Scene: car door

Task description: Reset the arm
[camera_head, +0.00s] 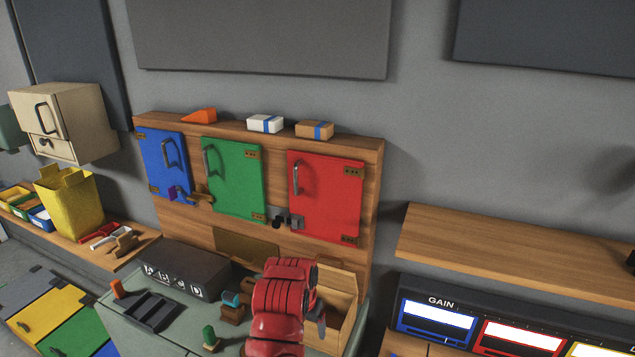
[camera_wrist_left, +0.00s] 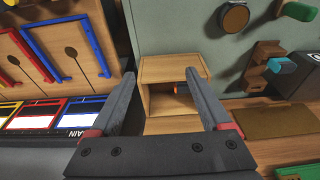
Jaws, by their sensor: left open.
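My left arm shows in red at the lower middle of the head view, in front of the wooden board with the coloured doors. My left gripper (camera_head: 319,322) is partly hidden behind the red arm and hangs beside an open wooden box (camera_head: 343,287). In the left wrist view my left gripper (camera_wrist_left: 161,68) has its two grey fingers spread wide, with nothing between them. Beyond the fingers is the same wooden box (camera_wrist_left: 160,68), with a small dark and orange thing (camera_wrist_left: 182,87) inside. My right gripper is in neither view.
The board carries a closed blue door (camera_head: 165,165), green door (camera_head: 232,178) and red door (camera_head: 325,195). A dark case (camera_head: 180,268) and a green peg (camera_head: 210,336) are on the bench. A wooden shelf (camera_head: 500,245) and GAIN panel (camera_head: 437,318) are at right.

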